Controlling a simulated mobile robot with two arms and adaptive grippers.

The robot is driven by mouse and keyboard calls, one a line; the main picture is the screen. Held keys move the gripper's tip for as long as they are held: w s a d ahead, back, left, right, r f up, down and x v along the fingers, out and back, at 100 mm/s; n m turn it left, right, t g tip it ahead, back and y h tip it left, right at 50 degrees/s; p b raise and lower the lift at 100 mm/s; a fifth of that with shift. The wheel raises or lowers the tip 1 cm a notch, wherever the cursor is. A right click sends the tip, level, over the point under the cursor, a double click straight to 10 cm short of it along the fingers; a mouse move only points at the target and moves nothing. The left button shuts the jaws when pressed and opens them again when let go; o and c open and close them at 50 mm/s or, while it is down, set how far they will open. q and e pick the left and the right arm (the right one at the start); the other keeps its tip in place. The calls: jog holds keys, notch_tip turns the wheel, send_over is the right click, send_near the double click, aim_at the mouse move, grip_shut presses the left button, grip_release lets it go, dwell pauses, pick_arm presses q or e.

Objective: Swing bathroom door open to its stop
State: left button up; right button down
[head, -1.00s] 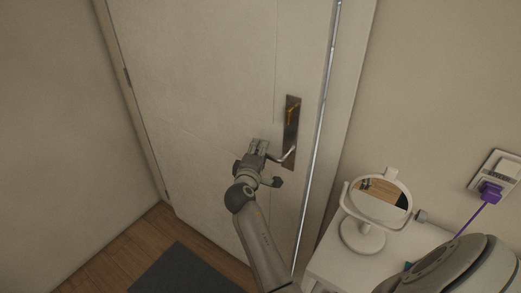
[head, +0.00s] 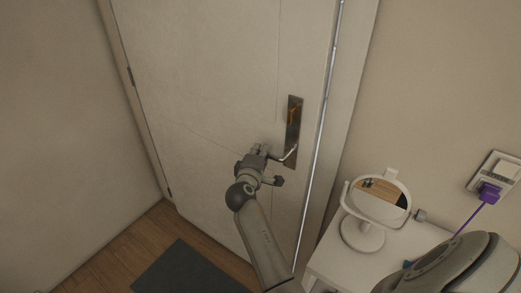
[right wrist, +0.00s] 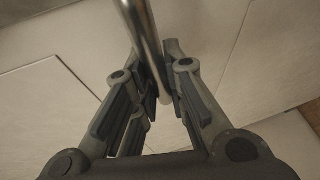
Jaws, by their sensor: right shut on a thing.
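The white door (head: 205,90) fills the middle of the head view, with hinges on its left edge. A dark handle plate (head: 293,125) sits near its right edge. The metal lever handle (head: 288,155) slants down to the left from the plate, and it also shows in the right wrist view (right wrist: 143,35). My right gripper (head: 262,152) is at the lever's free end. In the right wrist view my right gripper (right wrist: 163,85) has its fingers closed on either side of the lever. My left gripper is not in view.
A round white mirror (head: 378,203) stands on a white table (head: 340,258) right of the door. A purple plug (head: 488,192) with a cord is in the wall outlet. A dark mat (head: 185,270) lies on the wooden floor.

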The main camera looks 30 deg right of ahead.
jog(key=shift+s+d+f+n+g+p, duration=0.1)
jog(key=shift+f+n+g+p, duration=0.4)
jog(key=shift+n+p, duration=0.55)
jog(key=f+n+p, duration=0.1)
jog(key=s+f+g+p, duration=0.1)
jog(key=f+n+g+p, duration=0.1)
jog(key=p, duration=0.1)
jog(key=shift+s+d+n, duration=0.15)
jog(key=shift+d+n, duration=0.1)
jog(key=shift+n, duration=0.1)
jog(key=shift+f, duration=0.1)
